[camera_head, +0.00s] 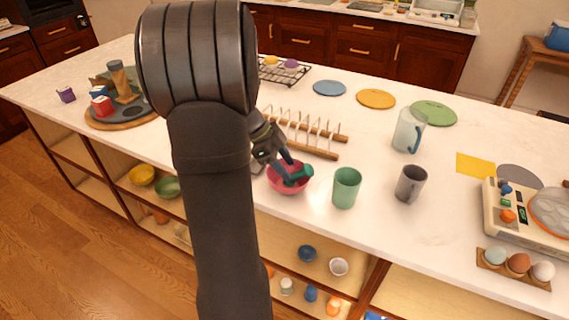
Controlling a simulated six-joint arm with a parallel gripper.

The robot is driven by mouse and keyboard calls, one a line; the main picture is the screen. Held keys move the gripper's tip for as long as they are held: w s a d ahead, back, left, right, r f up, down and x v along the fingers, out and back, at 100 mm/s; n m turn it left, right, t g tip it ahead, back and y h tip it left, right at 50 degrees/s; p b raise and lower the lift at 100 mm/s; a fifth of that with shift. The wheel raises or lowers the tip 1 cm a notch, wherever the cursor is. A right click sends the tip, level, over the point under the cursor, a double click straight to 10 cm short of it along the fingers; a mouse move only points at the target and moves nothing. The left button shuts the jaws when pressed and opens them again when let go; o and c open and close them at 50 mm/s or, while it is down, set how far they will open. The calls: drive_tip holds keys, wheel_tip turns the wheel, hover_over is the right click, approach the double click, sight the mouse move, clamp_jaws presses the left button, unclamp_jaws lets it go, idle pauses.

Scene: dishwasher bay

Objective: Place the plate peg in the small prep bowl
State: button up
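The small pink-red prep bowl (277,187) stands on the white counter near its front edge. A short teal-green piece, which looks like the plate peg (300,174), lies tilted at the bowl's opening, over its right side. My gripper (288,169) reaches down from the upper left to the bowl, with its dark fingers at the teal piece. I cannot tell whether the fingers grip it or only touch it, nor whether the piece rests on the bowl. My arm hides part of the counter to the left of the bowl.
A wooden plate rack (318,153) with upright pegs stands just behind the bowl. A green cup (346,187) and a grey mug (410,184) stand to the right, and a glass pitcher (409,131) farther back. Open shelves lie below the counter's front edge.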

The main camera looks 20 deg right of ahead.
idle(0.4)
wheel_tip(320, 180, up, 7)
idle(0.4)
idle(1.0)
